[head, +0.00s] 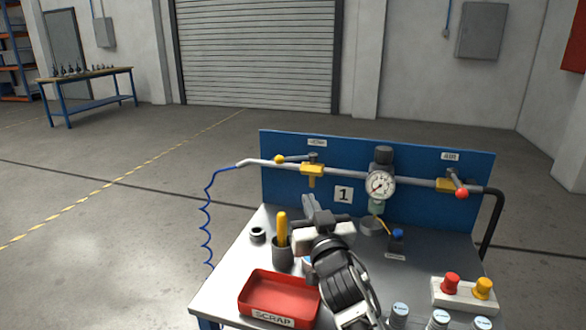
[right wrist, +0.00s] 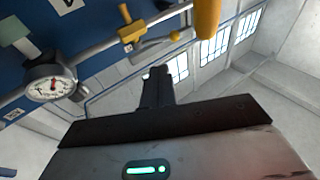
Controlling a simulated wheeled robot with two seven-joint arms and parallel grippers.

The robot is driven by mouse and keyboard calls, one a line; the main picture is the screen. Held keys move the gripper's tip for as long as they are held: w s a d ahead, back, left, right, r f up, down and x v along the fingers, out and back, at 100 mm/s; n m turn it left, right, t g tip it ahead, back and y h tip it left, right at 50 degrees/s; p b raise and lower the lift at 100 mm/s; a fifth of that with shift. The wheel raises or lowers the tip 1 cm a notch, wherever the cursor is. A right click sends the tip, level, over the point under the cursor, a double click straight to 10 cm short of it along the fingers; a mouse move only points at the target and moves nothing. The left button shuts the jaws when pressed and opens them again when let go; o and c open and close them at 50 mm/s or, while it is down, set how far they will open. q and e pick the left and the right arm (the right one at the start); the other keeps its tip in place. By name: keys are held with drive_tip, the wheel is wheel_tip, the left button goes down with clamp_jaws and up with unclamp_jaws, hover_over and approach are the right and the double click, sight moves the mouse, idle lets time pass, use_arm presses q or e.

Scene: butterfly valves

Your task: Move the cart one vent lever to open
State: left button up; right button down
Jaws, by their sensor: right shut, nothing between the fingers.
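Cart one has a blue back panel (head: 410,215) with a "1" plate (head: 343,194). On its pipe, under a small label at the left that is hard to read, sits a yellow valve (head: 312,170); it also shows in the right wrist view (right wrist: 131,31). Its lever, with a yellow ball (head: 279,159), points left, roughly along the pipe; the ball also shows in the wrist view (right wrist: 175,36). My right gripper (head: 308,203) is shut and empty, in front of and below the valve, apart from the lever. The wrist view shows its closed fingers (right wrist: 158,80). My left gripper is out of view.
A gauge (head: 381,185) sits mid-pipe. A red-knobbed valve (head: 461,192) is at the right under "AIR". A cup (head: 283,252) with a yellow-handled tool (head: 282,228), a red scrap tray (head: 279,296) and a red-and-yellow button box (head: 463,292) stand on the cart top.

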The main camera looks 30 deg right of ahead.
sight(288, 158)
use_arm(q)
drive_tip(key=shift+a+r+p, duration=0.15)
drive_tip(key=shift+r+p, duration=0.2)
drive_tip(key=shift+p, duration=0.45)
use_arm(e)
drive_tip(key=x, duration=1.3)
drive_tip(key=shift+w, duration=0.15)
use_arm(q)
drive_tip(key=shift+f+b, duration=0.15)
drive_tip(key=shift+b, duration=0.3)
use_arm(e)
drive_tip(key=shift+w+a, duration=0.1)
drive_tip(key=shift+w, duration=0.3)
drive_tip(key=shift+w+b, duration=0.65)
drive_tip(key=shift+w, duration=0.05)
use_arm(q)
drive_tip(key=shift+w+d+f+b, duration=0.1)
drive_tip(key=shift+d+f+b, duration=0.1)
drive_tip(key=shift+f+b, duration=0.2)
use_arm(e)
drive_tip(key=shift+w, duration=0.55)
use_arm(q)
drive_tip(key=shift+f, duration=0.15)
use_arm(e)
drive_tip(key=shift+r, duration=0.2)
